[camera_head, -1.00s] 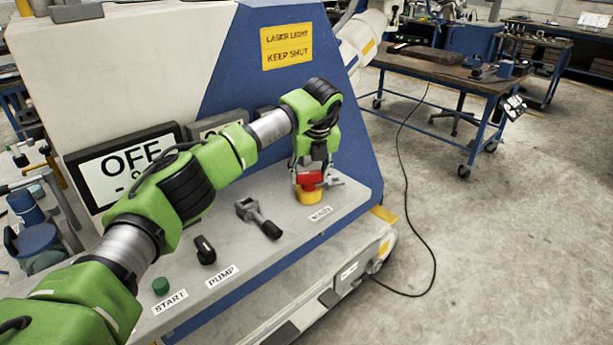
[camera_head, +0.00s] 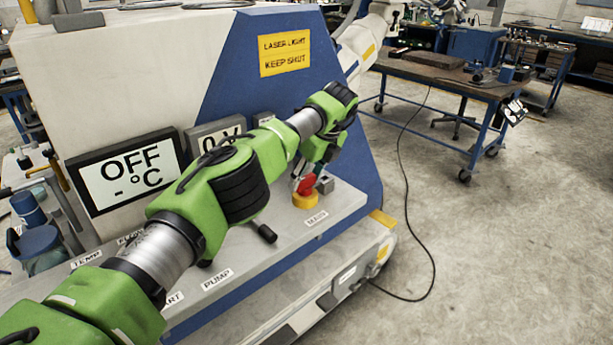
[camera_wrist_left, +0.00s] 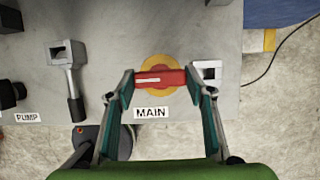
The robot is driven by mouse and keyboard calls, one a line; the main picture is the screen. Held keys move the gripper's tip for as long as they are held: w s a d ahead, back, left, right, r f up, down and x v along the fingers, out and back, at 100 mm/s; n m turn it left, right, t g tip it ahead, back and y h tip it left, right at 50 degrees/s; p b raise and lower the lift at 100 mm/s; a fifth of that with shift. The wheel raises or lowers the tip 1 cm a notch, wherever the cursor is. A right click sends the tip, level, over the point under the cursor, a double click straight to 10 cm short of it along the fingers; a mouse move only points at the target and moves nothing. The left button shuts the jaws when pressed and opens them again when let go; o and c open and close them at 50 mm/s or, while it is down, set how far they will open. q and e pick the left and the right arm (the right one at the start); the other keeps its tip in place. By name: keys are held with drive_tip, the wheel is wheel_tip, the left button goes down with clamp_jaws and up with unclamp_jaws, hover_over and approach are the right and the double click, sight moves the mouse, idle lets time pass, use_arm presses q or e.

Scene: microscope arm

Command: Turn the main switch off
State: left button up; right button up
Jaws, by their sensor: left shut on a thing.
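The main switch is a red handle (camera_wrist_left: 160,80) on a round yellow base (camera_wrist_left: 160,65), above a "MAIN" label (camera_wrist_left: 151,113). In the head view, its yellow base (camera_head: 305,201) sits near the right end of the grey panel, with the red handle (camera_head: 306,186) partly hidden by my gripper. My left gripper (camera_wrist_left: 160,83) is shut on the red handle, a finger at each end. In the head view, my left gripper (camera_head: 304,180) reaches down over the switch. My right gripper is not in view.
Behind my arm are an "OFF - °C" display (camera_head: 128,178) and a smaller display reading about "0 V" (camera_head: 215,136).

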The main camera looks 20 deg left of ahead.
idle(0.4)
use_arm(q)
drive_tip(key=o, duration=1.6)
drive_tip(key=v, duration=1.2)
